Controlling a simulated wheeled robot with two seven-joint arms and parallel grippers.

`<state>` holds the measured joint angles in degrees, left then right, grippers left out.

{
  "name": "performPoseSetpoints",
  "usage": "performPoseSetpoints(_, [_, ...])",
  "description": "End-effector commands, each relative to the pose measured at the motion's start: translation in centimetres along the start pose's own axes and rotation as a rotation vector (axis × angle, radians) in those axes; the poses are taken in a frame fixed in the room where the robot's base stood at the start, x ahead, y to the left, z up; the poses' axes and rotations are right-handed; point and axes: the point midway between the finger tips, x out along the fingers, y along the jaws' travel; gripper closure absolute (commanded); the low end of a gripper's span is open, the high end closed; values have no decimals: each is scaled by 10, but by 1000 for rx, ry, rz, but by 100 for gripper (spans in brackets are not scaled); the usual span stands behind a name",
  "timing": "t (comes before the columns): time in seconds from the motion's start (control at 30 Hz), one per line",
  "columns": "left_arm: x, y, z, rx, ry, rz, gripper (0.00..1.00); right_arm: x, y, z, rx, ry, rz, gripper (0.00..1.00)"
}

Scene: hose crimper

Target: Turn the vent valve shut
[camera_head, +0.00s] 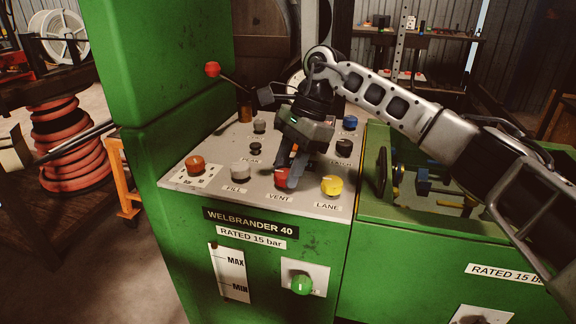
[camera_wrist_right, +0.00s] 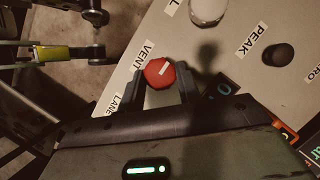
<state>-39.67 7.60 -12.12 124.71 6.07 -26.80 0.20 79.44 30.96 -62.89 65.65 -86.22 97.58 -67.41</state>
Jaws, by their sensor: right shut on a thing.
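The vent valve is a red knob (camera_head: 281,178) above the VENT label on the sloped grey panel, partly hidden by my gripper in the head view. In the right wrist view the red knob (camera_wrist_right: 160,73) shows a pale mark on its face and sits beside the VENT label. My right gripper (camera_head: 286,172) reaches down from above. In the right wrist view its two fingers (camera_wrist_right: 162,88) stand on either side of the red knob, shut on it. My left gripper is not in either view.
Close by on the panel (camera_head: 205,207) are a yellow LANE knob (camera_head: 331,185), a grey FILL knob (camera_head: 240,170) and an orange-red knob (camera_head: 195,164). A lever with a red ball (camera_head: 212,69) rises behind. A green knob (camera_head: 301,284) is on the front face.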

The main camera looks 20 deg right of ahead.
Motion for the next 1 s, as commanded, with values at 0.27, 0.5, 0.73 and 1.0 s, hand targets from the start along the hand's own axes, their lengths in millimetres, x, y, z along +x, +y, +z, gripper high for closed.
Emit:
performPoseSetpoints(0.27, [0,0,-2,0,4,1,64,-1,0,0,-1,0,-4,45])
performPoseSetpoints(0.5, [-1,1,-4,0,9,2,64,-1,0,0,0,0,-2,45])
performPoseSetpoints(0.73, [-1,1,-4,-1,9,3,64,-27,-1,0,1,-1,-5,45])
performPoseSetpoints(1.0, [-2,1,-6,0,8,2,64,-94,-1,1,1,-2,-7,45])
